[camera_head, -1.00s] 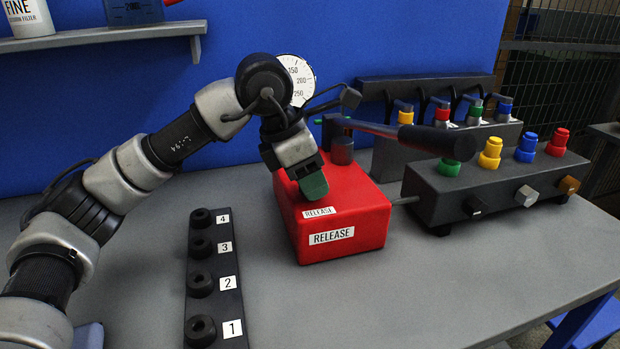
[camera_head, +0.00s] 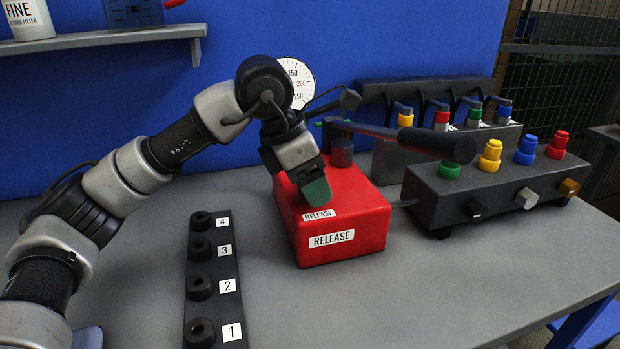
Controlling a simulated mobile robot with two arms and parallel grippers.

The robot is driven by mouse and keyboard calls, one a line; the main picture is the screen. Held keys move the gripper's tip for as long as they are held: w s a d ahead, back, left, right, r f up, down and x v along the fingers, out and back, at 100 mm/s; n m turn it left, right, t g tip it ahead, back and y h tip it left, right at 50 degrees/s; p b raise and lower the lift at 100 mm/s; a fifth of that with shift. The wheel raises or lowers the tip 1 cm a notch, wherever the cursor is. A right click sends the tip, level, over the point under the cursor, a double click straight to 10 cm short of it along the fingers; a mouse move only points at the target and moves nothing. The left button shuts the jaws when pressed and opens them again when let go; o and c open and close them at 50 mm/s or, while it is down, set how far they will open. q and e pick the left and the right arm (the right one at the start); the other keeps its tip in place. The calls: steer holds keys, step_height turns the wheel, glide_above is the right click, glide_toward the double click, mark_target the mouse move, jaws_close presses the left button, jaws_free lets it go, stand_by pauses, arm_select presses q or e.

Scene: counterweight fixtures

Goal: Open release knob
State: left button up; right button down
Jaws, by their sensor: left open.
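A red box (camera_head: 345,225) labelled RELEASE stands on the grey table. A black lever handle (camera_head: 405,136) extends to the right from a dark post (camera_head: 342,153) on the box's rear top. My left gripper (camera_head: 316,190) is over the box's front top, pointing down, just behind the smaller RELEASE label. It hides the part of the box top under it, so I cannot see a knob there or tell whether it touches. The left gripper is open. My right gripper is not in view.
A black strip (camera_head: 213,285) with several numbered sockets lies left of the box. A dark control box (camera_head: 455,197) with coloured buttons stands to the right, before a rack (camera_head: 440,95) of coloured plugs. A round gauge (camera_head: 300,82) is partly behind my arm.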

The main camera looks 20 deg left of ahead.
arm_select(q)
steer(key=shift+a+r, duration=0.1)
steer(key=shift+r, duration=0.25)
steer(key=p+v, duration=0.1)
steer(key=v, duration=0.9)
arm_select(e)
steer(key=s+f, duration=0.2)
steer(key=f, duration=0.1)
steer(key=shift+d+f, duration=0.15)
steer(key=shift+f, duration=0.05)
arm_select(q)
steer(key=shift+r, duration=0.15)
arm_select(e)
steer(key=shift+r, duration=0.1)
